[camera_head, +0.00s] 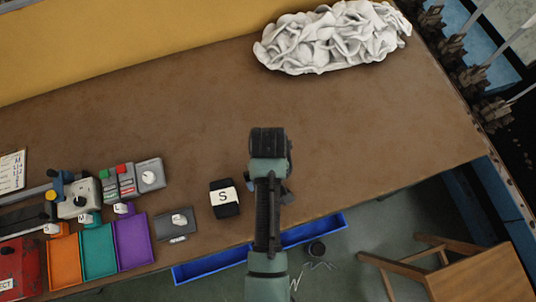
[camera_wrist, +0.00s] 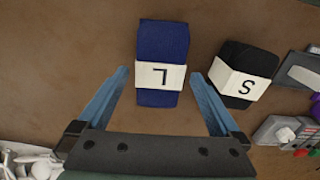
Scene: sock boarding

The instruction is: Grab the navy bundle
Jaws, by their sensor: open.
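The navy bundle (camera_wrist: 162,38) lies on the brown table in the wrist view, with a white band marked L around it. My gripper (camera_wrist: 160,73) is open, with its two blue fingers apart on either side of the bundle's lower end in the picture. Nothing is held; I cannot tell how high the fingers are above the table. In the head view my arm hides most or all of the navy bundle. A black bundle (camera_wrist: 238,88) with a white S band lies just right of the right finger; it also shows in the head view (camera_head: 224,210), left of my arm.
A white crumpled heap (camera_head: 330,38) lies at the table's back. Orange (camera_head: 64,262), teal (camera_head: 98,252) and purple (camera_head: 134,242) trays and several control boxes stand on the left. The table's right part is clear. A wooden stool (camera_head: 480,278) stands off the front edge.

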